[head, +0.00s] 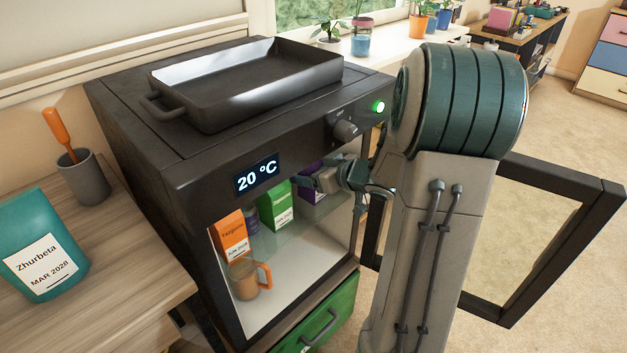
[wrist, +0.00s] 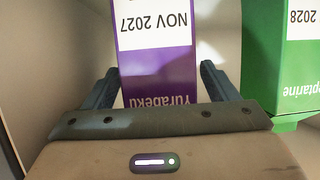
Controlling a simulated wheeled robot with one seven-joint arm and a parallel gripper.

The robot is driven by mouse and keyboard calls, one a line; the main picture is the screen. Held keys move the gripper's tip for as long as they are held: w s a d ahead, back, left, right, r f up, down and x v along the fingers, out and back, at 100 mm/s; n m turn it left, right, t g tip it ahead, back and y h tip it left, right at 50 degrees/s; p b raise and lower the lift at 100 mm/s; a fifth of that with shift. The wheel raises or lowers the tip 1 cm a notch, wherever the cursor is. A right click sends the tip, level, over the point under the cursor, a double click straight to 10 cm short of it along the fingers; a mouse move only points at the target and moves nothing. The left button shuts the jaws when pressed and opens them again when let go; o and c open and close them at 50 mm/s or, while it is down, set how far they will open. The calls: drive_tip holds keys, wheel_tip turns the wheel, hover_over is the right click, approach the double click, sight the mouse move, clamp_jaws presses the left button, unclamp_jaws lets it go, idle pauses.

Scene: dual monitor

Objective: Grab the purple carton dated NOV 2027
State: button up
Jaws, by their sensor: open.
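The purple carton (wrist: 158,78) with a white label reading NOV 2027 shows upside down in the wrist view, with the name Yurabeku on it. In the head view the purple carton (head: 311,190) stands at the right on the cabinet's shelf, partly hidden by my gripper. My gripper (wrist: 160,85) is open, with one finger on each side of the carton. I cannot tell whether the fingers touch it. In the head view my gripper (head: 318,182) reaches into the cabinet through its open front.
A green carton (wrist: 285,60) stands beside the purple one; it also shows in the head view (head: 275,204).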

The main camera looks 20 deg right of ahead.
drive_tip(key=c, duration=1.2)
drive_tip(key=shift+r, duration=0.1)
drive_tip(key=shift+c, duration=0.8)
